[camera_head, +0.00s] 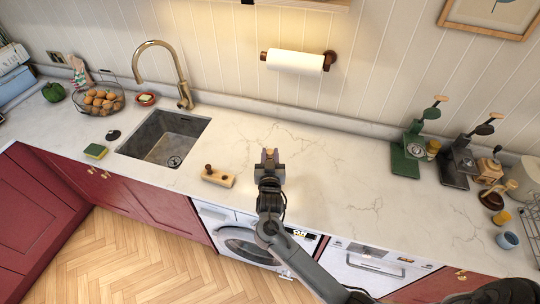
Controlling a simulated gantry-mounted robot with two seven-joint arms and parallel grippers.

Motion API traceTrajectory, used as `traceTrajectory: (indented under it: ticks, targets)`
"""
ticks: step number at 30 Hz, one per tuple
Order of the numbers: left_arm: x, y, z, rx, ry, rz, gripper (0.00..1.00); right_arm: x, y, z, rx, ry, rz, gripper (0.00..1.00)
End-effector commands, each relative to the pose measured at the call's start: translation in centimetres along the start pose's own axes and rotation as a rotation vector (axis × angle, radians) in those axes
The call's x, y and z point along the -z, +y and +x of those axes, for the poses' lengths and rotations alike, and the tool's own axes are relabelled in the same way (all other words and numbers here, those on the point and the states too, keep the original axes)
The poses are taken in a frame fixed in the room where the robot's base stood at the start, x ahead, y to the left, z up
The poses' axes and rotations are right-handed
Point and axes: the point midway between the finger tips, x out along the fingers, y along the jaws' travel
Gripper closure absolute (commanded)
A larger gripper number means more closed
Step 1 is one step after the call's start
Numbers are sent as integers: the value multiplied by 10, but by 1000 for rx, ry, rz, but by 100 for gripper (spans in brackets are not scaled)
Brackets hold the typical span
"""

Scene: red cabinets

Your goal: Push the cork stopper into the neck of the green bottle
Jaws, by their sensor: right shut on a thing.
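My right gripper (269,158) is above the middle of the white counter, to the right of the sink, and is shut. A small tan piece (269,152) shows between its fingertips and looks like the cork stopper. I cannot make out a green bottle in this view; the gripper and arm cover part of the counter. My left gripper is not in view.
A small wooden block (218,177) with dark round details lies left of the gripper, near the counter's front edge. The sink (165,137) is further left. A green coffee machine (406,157) stands right. Counter (340,165) between gripper and machine is clear.

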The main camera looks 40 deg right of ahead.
Motion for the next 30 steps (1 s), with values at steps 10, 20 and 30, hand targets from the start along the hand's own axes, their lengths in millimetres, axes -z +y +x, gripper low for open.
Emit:
traceTrajectory:
  ticks: [10, 20, 30]
  targets:
    - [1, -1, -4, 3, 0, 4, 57, 0, 0, 0, 0, 1, 0, 97]
    - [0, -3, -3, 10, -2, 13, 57, 0, 0, 0, 0, 0, 0, 97]
    - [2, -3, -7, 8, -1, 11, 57, 0, 0, 0, -6, -1, 0, 97]
